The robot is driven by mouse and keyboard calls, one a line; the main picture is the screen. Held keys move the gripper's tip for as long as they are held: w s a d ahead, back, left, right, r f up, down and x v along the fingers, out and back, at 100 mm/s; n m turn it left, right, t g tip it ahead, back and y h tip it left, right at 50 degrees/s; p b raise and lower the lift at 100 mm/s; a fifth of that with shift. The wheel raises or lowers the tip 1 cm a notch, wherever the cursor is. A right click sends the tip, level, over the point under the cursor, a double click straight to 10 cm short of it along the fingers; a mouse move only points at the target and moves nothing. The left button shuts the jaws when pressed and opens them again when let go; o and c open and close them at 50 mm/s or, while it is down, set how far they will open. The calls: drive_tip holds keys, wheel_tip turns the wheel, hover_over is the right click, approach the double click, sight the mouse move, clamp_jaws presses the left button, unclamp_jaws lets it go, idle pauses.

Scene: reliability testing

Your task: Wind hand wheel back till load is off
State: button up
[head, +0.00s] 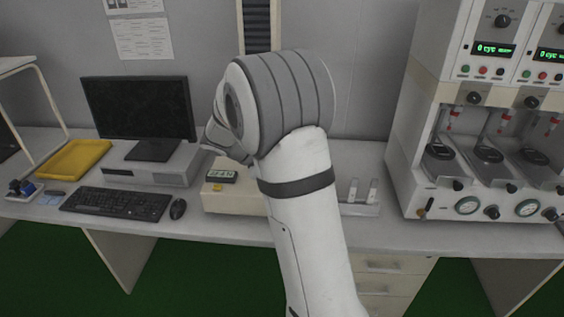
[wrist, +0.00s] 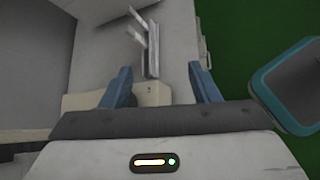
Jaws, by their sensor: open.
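No hand wheel can be made out for sure in either view. A low beige unit (head: 237,200) with a small lit display (head: 221,176) and a yellow part sits mid-bench in the head view, partly hidden by my arm. Pale metal uprights (head: 362,192) stand on the bench right of my arm. The wrist view shows similar uprights (wrist: 148,45) beyond the fingers and a beige block (wrist: 155,93) between them. My gripper (wrist: 160,68) is open, its blue fingers apart with nothing held. In the head view my arm hides the fingers.
A tester (head: 466,130) with several stations and gauges stands at the right. A monitor (head: 139,116), keyboard (head: 116,203), mouse (head: 178,209) and yellow tray (head: 72,160) are at the left. A teal-rimmed dark shape (wrist: 290,85), not identifiable, is right of the fingers.

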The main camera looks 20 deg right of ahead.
drive_tip(key=w+d+f+n+t+h+p, duration=0.15)
drive_tip(key=w+f+n+h, duration=0.25)
drive_tip(key=w, duration=0.4)
drive_tip(key=w+d+f+n+t+h, duration=0.1)
drive_tip(key=w+f+n+t+h, duration=0.2)
drive_tip(key=w, duration=0.5)
drive_tip(key=shift+n+g+h, duration=0.3)
drive_tip(key=shift+n+g, duration=0.2)
drive_tip(key=shift+g, duration=0.25)
wheel_tip(320, 180, down, 8)
drive_tip(key=shift+w+a+p, duration=0.1)
drive_tip(key=shift+p, duration=1)
drive_tip(key=d+p, duration=0.1)
drive_tip(key=d, duration=0.2)
drive_tip(key=d+p, duration=0.1)
drive_tip(key=d, duration=0.3)
drive_tip(key=shift+w+d, duration=0.2)
drive_tip(key=shift+d, duration=0.1)
drive_tip(key=shift+c, duration=0.3)
drive_tip(key=c, duration=0.9)
